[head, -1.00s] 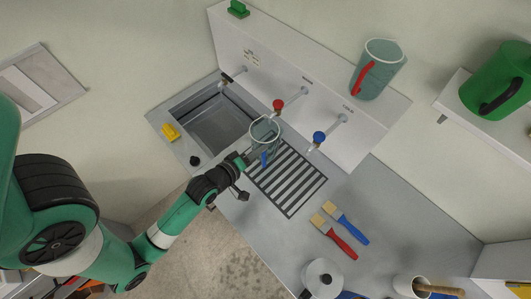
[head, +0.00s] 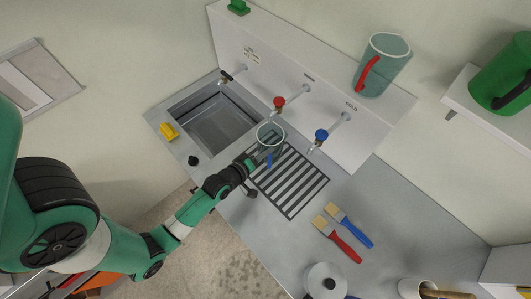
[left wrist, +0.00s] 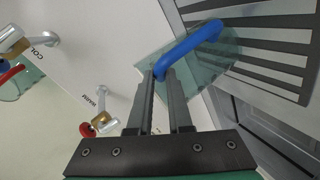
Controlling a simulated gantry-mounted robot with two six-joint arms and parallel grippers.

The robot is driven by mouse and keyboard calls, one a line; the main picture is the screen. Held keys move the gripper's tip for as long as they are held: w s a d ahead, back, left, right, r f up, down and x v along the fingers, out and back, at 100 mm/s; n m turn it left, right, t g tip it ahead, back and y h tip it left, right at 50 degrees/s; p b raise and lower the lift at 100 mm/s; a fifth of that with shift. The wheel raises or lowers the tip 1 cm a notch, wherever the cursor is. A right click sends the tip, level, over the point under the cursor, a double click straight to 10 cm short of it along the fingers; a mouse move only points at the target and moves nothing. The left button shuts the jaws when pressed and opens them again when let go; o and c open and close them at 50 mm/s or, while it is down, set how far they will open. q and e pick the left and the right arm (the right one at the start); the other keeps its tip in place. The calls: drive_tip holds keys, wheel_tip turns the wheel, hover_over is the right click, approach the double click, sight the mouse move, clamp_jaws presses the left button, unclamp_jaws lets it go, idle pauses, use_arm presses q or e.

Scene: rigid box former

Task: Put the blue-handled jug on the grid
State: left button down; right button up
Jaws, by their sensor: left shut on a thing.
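The blue-handled jug (head: 270,136) is a see-through teal vessel at the top end of the dark-barred grid (head: 291,181), overlapping its edge in the head view. My left gripper (head: 256,160) is shut on its blue handle. In the left wrist view the fingers (left wrist: 166,76) close on one end of the blue handle (left wrist: 190,47), with the jug's clear wall (left wrist: 215,62) beside it and the grid's bars (left wrist: 262,47) behind. I cannot tell whether the jug's base touches the grid. My right gripper is out of view.
The sink (head: 215,120) lies left of the grid. Red (head: 279,104) and blue (head: 321,135) taps reach out near the jug. A red-handled jug (head: 384,66) stands on the ledge. Two brushes (head: 345,230) lie to the right. Most of the grid is bare.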

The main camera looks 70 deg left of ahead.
use_arm(q)
drive_tip(key=c, duration=0.8)
unclamp_jaws()
drive_tip(key=shift+c, duration=0.2)
drive_tip(key=p+v, duration=0.1)
drive_tip(key=v, duration=1.1)
drive_tip(key=shift+p, duration=0.3)
drive_tip(key=shift+r, duration=0.1)
